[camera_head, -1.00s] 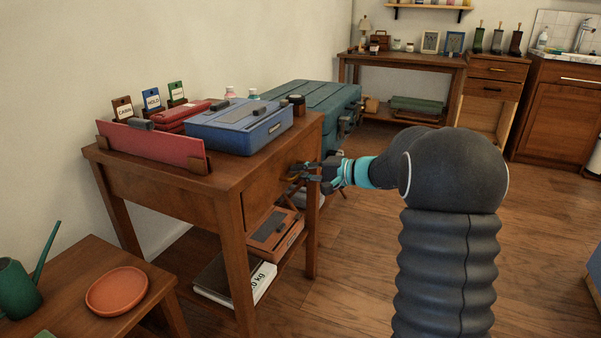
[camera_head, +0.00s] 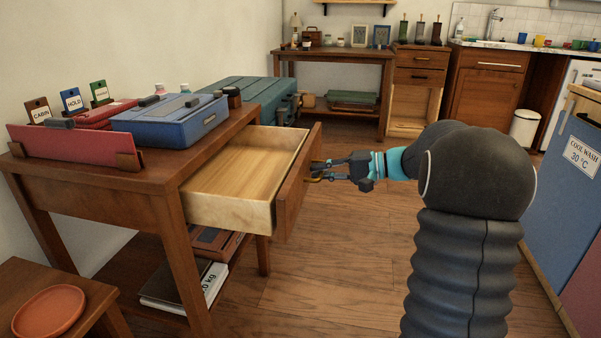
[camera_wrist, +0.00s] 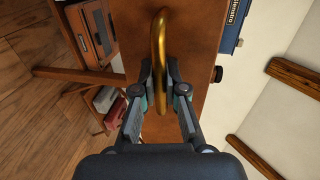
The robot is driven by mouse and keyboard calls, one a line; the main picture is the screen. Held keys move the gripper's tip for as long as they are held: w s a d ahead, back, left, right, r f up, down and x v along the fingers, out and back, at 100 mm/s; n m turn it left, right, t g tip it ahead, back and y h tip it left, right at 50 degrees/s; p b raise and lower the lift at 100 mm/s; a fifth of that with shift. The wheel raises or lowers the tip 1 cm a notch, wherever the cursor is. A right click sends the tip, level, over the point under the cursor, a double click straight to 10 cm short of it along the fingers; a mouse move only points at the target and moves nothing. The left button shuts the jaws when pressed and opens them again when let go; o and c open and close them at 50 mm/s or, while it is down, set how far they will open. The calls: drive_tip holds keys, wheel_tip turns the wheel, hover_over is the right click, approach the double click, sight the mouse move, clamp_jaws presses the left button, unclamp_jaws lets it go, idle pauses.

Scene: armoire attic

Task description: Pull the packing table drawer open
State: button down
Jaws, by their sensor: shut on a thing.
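The packing table (camera_head: 160,190) stands at the left with its drawer (camera_head: 245,175) pulled well out to the right. The drawer's pale wooden inside is empty where I can see it. My gripper (camera_head: 318,171) is at the drawer's front panel, at the handle. In the wrist view the brass handle (camera_wrist: 159,60) runs between the two fingers of my gripper (camera_wrist: 159,88), which are shut on it. The drawer front (camera_wrist: 195,45) fills the middle of that view behind the handle.
Boxes sit on the shelf below. A low table with an orange dish (camera_head: 48,311) is at the front left. A blue bin (camera_head: 575,190) stands at the right. The floor between is clear.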

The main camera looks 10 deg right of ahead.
drive_tip(key=shift+f+v, duration=0.15)
drive_tip(key=shift+v, duration=0.55)
drive_tip(key=shift+f+v, duration=0.15)
drive_tip(key=shift+v, duration=0.6)
drive_tip(key=c, duration=1.2)
unclamp_jaws()
drive_tip(key=shift+d, duration=0.1)
drive_tip(key=v, duration=1.2)
drive_tip(key=shift+f, duration=0.1)
